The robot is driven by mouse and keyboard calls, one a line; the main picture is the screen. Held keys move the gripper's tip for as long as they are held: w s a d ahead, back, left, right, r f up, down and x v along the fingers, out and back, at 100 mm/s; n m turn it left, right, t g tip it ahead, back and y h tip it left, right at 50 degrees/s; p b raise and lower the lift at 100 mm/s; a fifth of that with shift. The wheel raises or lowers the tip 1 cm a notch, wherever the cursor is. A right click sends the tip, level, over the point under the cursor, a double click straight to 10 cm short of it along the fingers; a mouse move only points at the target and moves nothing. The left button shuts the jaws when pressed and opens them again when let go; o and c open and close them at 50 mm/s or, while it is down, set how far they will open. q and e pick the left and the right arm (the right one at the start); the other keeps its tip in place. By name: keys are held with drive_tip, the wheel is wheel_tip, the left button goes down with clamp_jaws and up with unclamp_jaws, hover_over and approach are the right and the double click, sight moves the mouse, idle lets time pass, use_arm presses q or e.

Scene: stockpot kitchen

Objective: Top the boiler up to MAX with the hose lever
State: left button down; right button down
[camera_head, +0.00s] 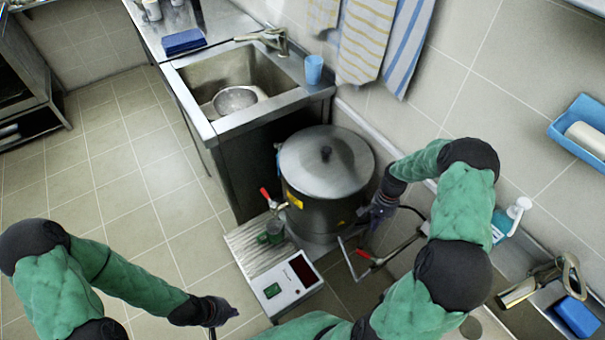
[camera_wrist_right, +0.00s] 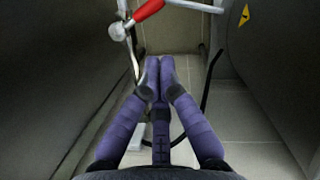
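The boiler (camera_head: 318,205) is a large dark metal pot with a grey lid, standing beside the sink unit. A red-handled tap (camera_head: 266,195) is on its left side. The hose lever (camera_head: 362,255) is red, on a metal pipe to the right of the boiler. The red lever also shows at the top of the right wrist view (camera_wrist_right: 149,9). My right gripper (camera_head: 375,222) is beside the boiler, near the lever and apart from it. Its fingers (camera_wrist_right: 154,68) are together with nothing between them. My left gripper (camera_head: 226,312) is over the floor at lower left; its finger opening is unclear. No MAX mark is readable.
A white box (camera_head: 287,284) with a dark display is in front. The sink (camera_head: 213,72) holds a metal bowl (camera_head: 236,99). Tiled floor (camera_head: 135,180) on the left is clear.

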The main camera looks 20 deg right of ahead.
sight(368, 258)
drive_tip(key=c, duration=1)
unclamp_jaws()
drive_tip(key=s+a+f+n+b, duration=0.1)
drive_tip(key=f+n+b, duration=0.1)
drive_tip(key=n, duration=0.4)
drive_tip(key=s+a+f+n+b, duration=0.1)
drive_tip(key=f+n+b, duration=0.1)
drive_tip(key=f+n, duration=0.3)
drive_tip(key=s+a+f+n+b, duration=0.1)
drive_tip(key=a+f+n+b, duration=0.1)
drive_tip(key=f+n, duration=0.2)
drive_tip(key=shift+a+f+n+t+h, duration=0.1)
drive_tip(key=shift+n+t+h, duration=0.05)
drive_tip(key=shift+n, duration=0.65)
drive_tip(key=shift+f+n+t+h, duration=0.1)
drive_tip(key=shift+n+t+h, duration=0.05)
drive_tip(key=shift+n, duration=0.65)
clamp_jaws()
drive_tip(key=shift+w, duration=0.1)
